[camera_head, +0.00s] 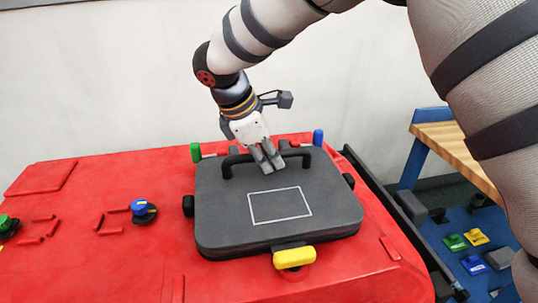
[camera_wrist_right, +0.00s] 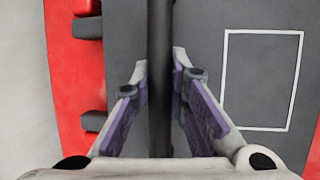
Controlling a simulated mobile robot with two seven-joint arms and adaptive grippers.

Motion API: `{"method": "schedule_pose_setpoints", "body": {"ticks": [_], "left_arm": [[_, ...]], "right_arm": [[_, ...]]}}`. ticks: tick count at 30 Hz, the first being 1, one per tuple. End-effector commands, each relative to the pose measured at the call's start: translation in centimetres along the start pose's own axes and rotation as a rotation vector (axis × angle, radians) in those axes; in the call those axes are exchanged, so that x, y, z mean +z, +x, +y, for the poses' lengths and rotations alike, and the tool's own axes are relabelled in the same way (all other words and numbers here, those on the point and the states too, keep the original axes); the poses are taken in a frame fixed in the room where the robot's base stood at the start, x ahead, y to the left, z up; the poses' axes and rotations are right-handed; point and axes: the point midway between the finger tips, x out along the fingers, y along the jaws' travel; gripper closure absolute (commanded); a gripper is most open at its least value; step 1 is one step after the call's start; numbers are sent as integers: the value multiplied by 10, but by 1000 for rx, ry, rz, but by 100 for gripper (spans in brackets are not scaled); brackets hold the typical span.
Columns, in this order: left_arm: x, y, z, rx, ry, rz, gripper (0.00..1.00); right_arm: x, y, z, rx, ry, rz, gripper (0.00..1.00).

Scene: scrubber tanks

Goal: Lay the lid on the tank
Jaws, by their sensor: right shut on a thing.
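The dark grey lid (camera_head: 225,215) is a rounded slab with a thin white rectangle on top and a black bar handle (camera_head: 235,163) along its far side. It lies over the top of the red tank (camera_head: 75,225), at the tank's right part. I cannot tell whether it rests flush. My right gripper (camera_head: 270,161) points down and is shut on the handle near its middle. In the right wrist view the handle bar (camera_wrist_right: 160,30) runs between the two purple-padded fingers, with the lid (camera_wrist_right: 205,60) beyond. My left gripper is not in view.
A yellow latch (camera_head: 294,257) is at the lid's front, with green (camera_head: 195,152) and blue (camera_head: 318,137) pieces behind. Black catches flank it. A blue knob (camera_head: 143,208) sits on the tank's left. A wooden-topped blue bench (camera_head: 455,137) stands at right.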

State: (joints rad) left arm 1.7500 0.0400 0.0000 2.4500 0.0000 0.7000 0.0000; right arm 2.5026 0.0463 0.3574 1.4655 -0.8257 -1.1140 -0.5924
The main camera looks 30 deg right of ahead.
Motion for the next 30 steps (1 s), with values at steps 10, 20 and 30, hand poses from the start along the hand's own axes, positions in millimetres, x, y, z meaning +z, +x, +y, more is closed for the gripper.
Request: {"method": "schedule_pose_setpoints", "body": {"ticks": [10,20,30], "left_arm": [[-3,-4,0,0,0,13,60],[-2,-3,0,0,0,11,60],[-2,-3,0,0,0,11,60]], "right_arm": [[1,-4,1,2,1,1,100],[1,-2,0,0,0,1,62],[0,-2,0,-1,0,0,42]]}}
